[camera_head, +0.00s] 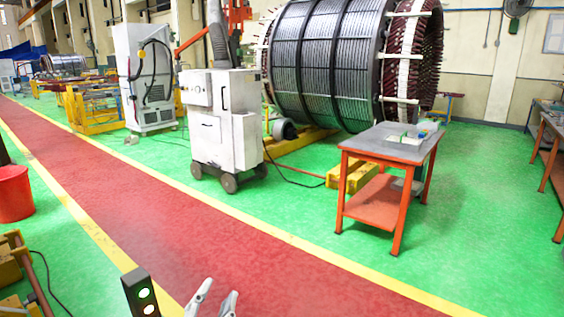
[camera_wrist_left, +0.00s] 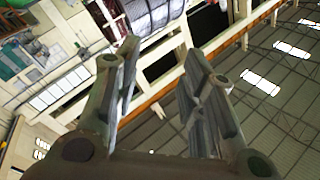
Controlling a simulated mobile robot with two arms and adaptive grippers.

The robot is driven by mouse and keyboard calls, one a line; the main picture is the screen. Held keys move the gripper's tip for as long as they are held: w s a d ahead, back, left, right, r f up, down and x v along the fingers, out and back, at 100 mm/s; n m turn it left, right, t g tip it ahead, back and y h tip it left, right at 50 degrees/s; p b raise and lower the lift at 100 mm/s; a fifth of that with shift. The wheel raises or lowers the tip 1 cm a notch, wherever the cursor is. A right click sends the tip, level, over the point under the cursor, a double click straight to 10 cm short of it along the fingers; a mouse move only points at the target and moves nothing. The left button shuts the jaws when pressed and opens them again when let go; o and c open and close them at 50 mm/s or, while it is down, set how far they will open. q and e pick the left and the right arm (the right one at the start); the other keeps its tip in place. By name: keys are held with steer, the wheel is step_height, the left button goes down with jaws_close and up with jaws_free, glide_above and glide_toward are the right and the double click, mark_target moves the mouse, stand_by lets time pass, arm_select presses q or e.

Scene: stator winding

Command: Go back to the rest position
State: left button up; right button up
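My left gripper (camera_head: 221,288) shows at the bottom edge of the head view, above the red walkway. In the left wrist view its two fingers (camera_wrist_left: 162,50) are spread apart with nothing between them. That view looks up past the fingers at the hall's roof and wall, tilted. My right gripper is in neither view.
An orange table (camera_head: 360,157) with small items on top stands at the right. A white wheeled cabinet (camera_head: 225,130) stands in the middle, before a large stator (camera_head: 330,65). A red bin (camera_head: 14,193) is at the left edge. The red walkway (camera_head: 150,190) is clear.

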arm_select(q)
steer(key=s+a+f+n+g+y, duration=0.1)
steer(key=s+a+f+n+g, duration=0.15)
steer(key=f, duration=0.25)
steer(key=s+a+f+n+g+y, duration=0.1)
steer(key=s+a+f+g+y, duration=0.15)
steer(key=f, duration=0.35)
steer(key=s+a+f+n+g+h, duration=0.1)
steer(key=s+f+g, duration=0.5)
steer(key=s, duration=0.4)
steer(key=s+a+f+n+g, duration=0.2)
steer(key=s+f+g, duration=0.2)
steer(key=s+f, duration=0.45)
steer(key=s+f+g+b, duration=0.25)
steer(key=f+b, duration=0.25)
steer(key=f, duration=2.5)
steer(key=s+a+f+b, duration=0.2)
steer(key=s+f+b, duration=0.2)
steer(key=s+f, duration=1.3)
step_height(320, 180, down, 3)
steer(key=shift+s+a+f+m, duration=0.2)
steer(key=shift+s+a+m, duration=0.15)
steer(key=shift+m, duration=0.1)
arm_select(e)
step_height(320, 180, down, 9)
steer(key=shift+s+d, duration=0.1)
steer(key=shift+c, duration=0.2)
